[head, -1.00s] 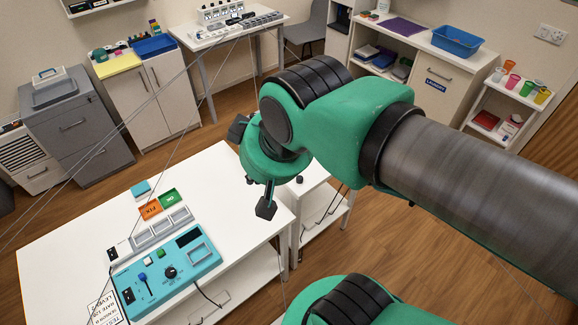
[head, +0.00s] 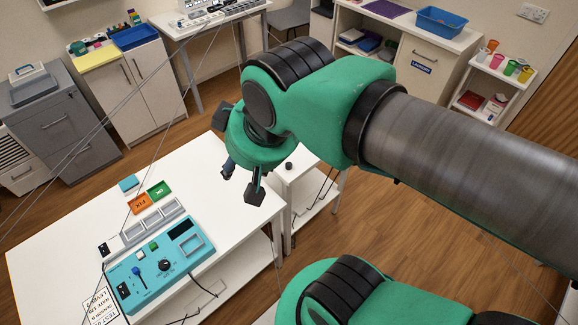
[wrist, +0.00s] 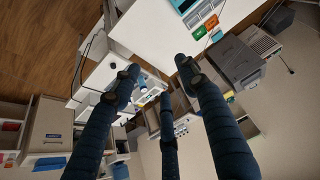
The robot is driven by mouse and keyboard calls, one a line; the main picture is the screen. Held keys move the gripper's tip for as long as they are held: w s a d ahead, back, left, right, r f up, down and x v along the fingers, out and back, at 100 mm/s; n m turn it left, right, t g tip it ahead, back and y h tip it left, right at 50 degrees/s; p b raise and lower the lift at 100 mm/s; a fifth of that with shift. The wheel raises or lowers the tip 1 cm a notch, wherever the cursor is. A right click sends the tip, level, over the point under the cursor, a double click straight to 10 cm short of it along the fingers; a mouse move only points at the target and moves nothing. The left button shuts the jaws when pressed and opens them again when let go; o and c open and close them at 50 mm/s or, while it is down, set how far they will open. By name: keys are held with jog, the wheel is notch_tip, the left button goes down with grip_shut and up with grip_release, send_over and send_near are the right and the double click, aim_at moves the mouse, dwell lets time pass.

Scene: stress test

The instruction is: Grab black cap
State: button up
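A small round black cap (head: 289,165) sits on the white top of the low side cart, right of the big white table in the head view. A small dark spot on the white cart in the wrist view (wrist: 113,66) looks like the same cap. My gripper (head: 241,181) hangs to the left of the cap, apart from it, above the right edge of the white table. In the wrist view my gripper (wrist: 160,76) shows three dark blue fingers spread wide with nothing between them. Its exact height above the cart is hard to tell.
The white table (head: 60,240) carries a blue control panel (head: 150,283), orange and green trays and a printed sheet. The cart's lower shelf (head: 315,200) shows below the cap. Thin cables cross the left side. Cabinets and shelves line the walls.

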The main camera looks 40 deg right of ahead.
jog(key=shift+w, duration=0.1)
jog(key=m+g, duration=0.6)
jog(key=m, duration=2.6)
send_over(288, 163)
notch_tip(288, 163, down, 26)
jog(key=shift+r+p, duration=0.2)
jog(key=shift+p, duration=0.1)
jog(key=shift+f, duration=0.1)
jog(key=shift+n, duration=0.3)
jog(key=shift+f+b, duration=0.7)
jog(key=shift+f, duration=3.45)
